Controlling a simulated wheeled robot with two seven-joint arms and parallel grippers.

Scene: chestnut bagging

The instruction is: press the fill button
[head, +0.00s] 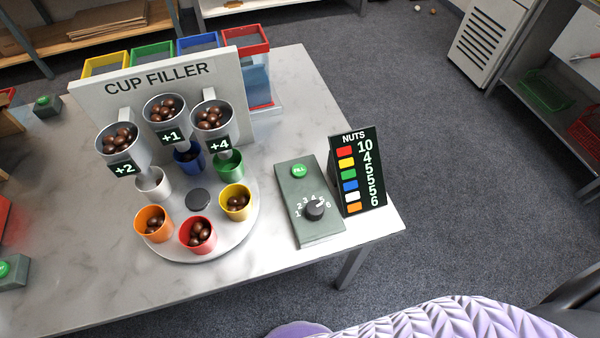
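The green fill button (299,171) sits at the top of a grey-green control box (319,231) on the table. Neither gripper shows in the head view. The cup filler (88,105) has three nut-filled hoppers marked +2, +1 and +4. Below them, a round turntable (220,240) carries a white cup (153,183), blue cup (188,165), green cup (229,165), yellow cup (236,207), red cup (197,244) and orange cup (151,236). Yellow, red and orange hold nuts.
A black nuts board (374,195) stands right of the control box, listing red 10, yellow 4, green 5, blue 5, white 5, orange 6. Other green-button boxes stand at the left, one near (12,282) and one farther back (47,108). The table front (160,285) is clear.

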